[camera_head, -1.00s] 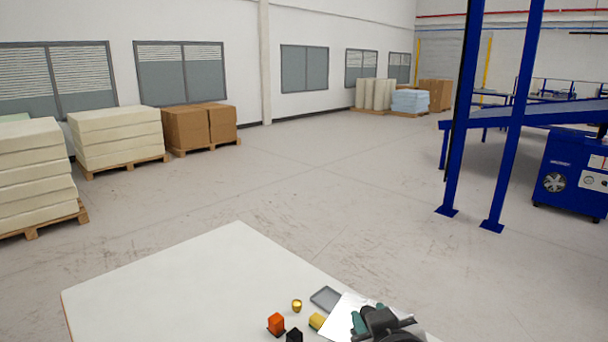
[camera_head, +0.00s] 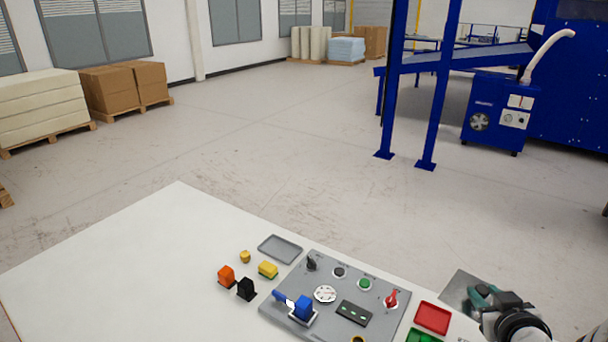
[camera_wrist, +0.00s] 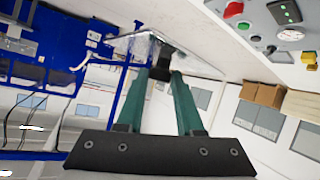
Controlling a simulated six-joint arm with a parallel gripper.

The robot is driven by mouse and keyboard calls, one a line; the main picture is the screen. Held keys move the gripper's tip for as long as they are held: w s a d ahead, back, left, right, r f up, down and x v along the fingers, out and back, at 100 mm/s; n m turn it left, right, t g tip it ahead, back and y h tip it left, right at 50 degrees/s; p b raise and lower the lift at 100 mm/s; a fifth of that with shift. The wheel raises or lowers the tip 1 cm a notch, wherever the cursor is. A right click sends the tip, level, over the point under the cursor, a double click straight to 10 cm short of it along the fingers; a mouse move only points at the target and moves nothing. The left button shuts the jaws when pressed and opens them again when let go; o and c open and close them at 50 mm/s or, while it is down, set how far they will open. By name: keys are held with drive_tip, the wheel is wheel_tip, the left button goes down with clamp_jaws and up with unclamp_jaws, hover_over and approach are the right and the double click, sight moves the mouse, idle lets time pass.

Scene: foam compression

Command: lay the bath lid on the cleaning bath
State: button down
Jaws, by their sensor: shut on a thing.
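My gripper (camera_head: 478,297) is at the lower right of the head view, past the right side of the control panel. Its teal fingers are shut on a thin, shiny grey plate, which looks like the bath lid (camera_head: 456,285). In the wrist view the fingertips (camera_wrist: 160,70) meet on the edge of the lid (camera_wrist: 142,44), which extends beyond them. The lid is held in the air and looks tilted in the wrist view. I cannot pick out the cleaning bath for certain in either view.
A grey control panel (camera_head: 290,318) with knobs and buttons sits on the white table (camera_head: 130,270). Beside it are a grey shallow tray (camera_head: 280,249), a red tray (camera_head: 432,318), a green tray (camera_head: 422,337), and orange (camera_head: 226,274), black (camera_head: 246,290) and yellow (camera_head: 268,269) blocks. The table's left part is clear.

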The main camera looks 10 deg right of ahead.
drive_tip(key=s+d+f+m+g+h, duration=0.1)
drive_tip(key=s+d+f, duration=0.3)
drive_tip(key=s, duration=0.5)
drive_tip(key=s+d+f+m+h, duration=0.1)
drive_tip(key=s+d+f, duration=0.2)
drive_tip(key=s+f, duration=0.4)
drive_tip(key=shift+s+a+f, duration=0.1)
drive_tip(key=shift+s+f, duration=0.15)
drive_tip(key=shift+f, duration=0.65)
drive_tip(key=shift+s+d+f, duration=0.1)
drive_tip(key=shift+s+f, duration=0.1)
drive_tip(key=shift+f, duration=0.7)
drive_tip(key=shift+s+a+f, duration=0.1)
drive_tip(key=shift+s+f, duration=0.15)
drive_tip(key=shift+f, duration=0.65)
drive_tip(key=shift+f, duration=0.5)
drive_tip(key=shift+c, duration=2.4)
unclamp_jaws()
